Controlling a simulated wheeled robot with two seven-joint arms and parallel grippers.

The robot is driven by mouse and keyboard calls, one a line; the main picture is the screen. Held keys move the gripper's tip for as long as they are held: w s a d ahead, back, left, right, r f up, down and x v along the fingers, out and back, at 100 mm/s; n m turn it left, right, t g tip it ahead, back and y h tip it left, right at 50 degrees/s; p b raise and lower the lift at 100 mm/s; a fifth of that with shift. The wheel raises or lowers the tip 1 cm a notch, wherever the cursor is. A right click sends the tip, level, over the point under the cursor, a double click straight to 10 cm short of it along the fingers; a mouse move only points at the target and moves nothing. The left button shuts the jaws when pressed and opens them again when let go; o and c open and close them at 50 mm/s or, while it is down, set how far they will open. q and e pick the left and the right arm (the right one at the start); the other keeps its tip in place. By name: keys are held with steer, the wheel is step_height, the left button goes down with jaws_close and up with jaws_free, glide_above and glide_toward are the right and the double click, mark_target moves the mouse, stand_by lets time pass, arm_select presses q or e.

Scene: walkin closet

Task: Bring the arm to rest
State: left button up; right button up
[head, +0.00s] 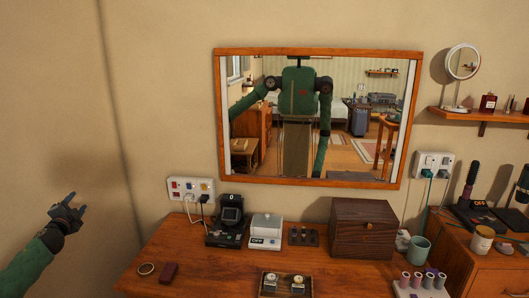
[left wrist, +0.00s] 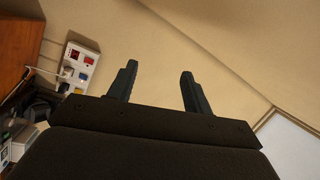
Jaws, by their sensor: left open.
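My left gripper (head: 78,203) comes in from the left in the head view, on a green arm. It is raised in front of the bare wall, left of the wooden dresser (head: 190,262). In the left wrist view its two dark fingers (left wrist: 158,85) stand apart with only wall behind them, so it is open and empty. My right gripper is not directly in view. The mirror (head: 318,118) shows my green body with one arm stretched out to the side and the other hanging down.
The dresser top holds a watch stand (head: 231,212), a white scale (head: 266,230), a dark wooden box (head: 365,229) and a tray of watches (head: 286,284). A white socket panel (head: 191,189) with plugs is on the wall; it also shows in the left wrist view (left wrist: 77,68). Space left of the dresser looks clear.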

arm_select(q)
steer(key=s+a+f+n+g+y, duration=0.45)
steer(key=a+f+n+g, duration=0.25)
steer(key=f+n+g, duration=0.2)
steer(key=s+d+f+g+h, duration=0.1)
steer(key=s+d+f, duration=0.5)
steer(key=f, duration=0.7)
steer(key=s+d+f+g+h, duration=0.1)
steer(key=s+d+f+h, duration=0.15)
steer(key=d+f, duration=0.85)
steer(key=s+d+f+g+h, duration=0.1)
steer(key=s+d+f, duration=0.45)
steer(key=f, duration=0.95)
steer(key=s+d+f+g+h, duration=0.2)
steer(key=s+d+f, duration=1.5)
steer(key=d, duration=0.2)
steer(key=s+d+f+g+h, duration=0.1)
steer(key=s+d+f, duration=0.4)
steer(key=s+d, duration=0.5)
steer(key=s+d+f+g+h, duration=0.2)
steer(key=s+d+f, duration=0.2)
steer(key=s+d, duration=0.7)
steer(key=shift+s+d+f, duration=0.15)
steer(key=shift+d+f, duration=0.2)
steer(key=shift+d, duration=0.7)
arm_select(e)
steer(key=shift+a, duration=0.6)
